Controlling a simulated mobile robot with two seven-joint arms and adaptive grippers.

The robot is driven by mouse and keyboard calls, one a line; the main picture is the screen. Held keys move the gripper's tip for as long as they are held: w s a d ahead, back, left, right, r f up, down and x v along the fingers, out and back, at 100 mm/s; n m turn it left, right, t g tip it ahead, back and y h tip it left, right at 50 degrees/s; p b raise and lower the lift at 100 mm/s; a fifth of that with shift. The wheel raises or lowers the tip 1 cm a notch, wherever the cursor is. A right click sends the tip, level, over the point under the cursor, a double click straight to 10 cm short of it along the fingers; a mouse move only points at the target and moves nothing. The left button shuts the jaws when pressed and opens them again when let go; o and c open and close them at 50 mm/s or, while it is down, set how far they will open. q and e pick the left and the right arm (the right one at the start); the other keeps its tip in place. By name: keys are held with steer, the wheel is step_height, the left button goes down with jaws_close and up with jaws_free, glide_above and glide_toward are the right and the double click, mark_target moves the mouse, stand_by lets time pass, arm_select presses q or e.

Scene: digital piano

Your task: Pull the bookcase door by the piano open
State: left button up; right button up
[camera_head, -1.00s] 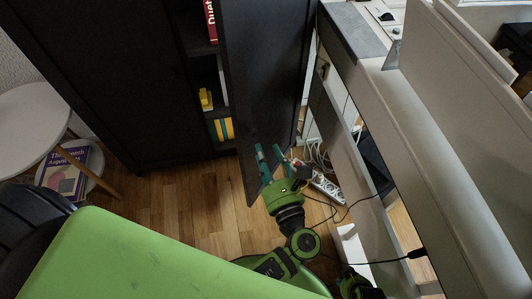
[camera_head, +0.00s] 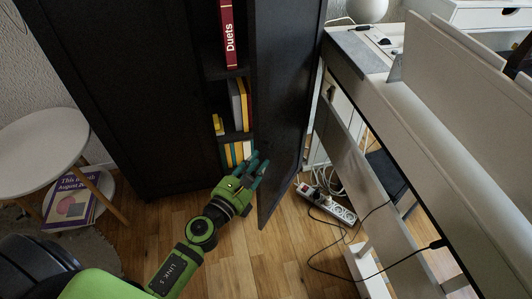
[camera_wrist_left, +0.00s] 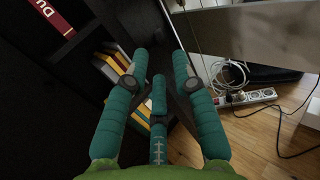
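The black bookcase (camera_head: 120,90) has its door (camera_head: 285,100) standing ajar, hinged on the piano side, with shelves showing left of it. My left gripper (camera_head: 258,170) is at the lower part of the door's free edge, its teal fingers overlapping that edge in the head view. In the left wrist view my left gripper (camera_wrist_left: 162,68) has its fingers spread, with the dark door edge running between and behind them. Whether a finger touches the door cannot be told. My right gripper is not in view.
The white piano (camera_head: 420,130) stands right of the door. A power strip (camera_head: 326,204) and cables lie on the wood floor beside the door's foot. A round side table (camera_head: 45,140) with a magazine (camera_head: 72,203) below is at left. Floor before the bookcase is clear.

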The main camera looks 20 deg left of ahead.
mark_target(270, 145)
arm_select(q)
steer(key=w, duration=0.2)
steer(key=w+d, duration=0.1)
steer(key=w, duration=0.1)
steer(key=w+p, duration=0.1)
steer(key=w, duration=0.2)
steer(key=shift+d, duration=0.15)
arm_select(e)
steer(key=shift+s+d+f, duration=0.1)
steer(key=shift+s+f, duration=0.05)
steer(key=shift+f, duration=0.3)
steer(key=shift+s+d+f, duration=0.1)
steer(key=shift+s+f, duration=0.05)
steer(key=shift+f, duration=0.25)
arm_select(q)
jaws_close()
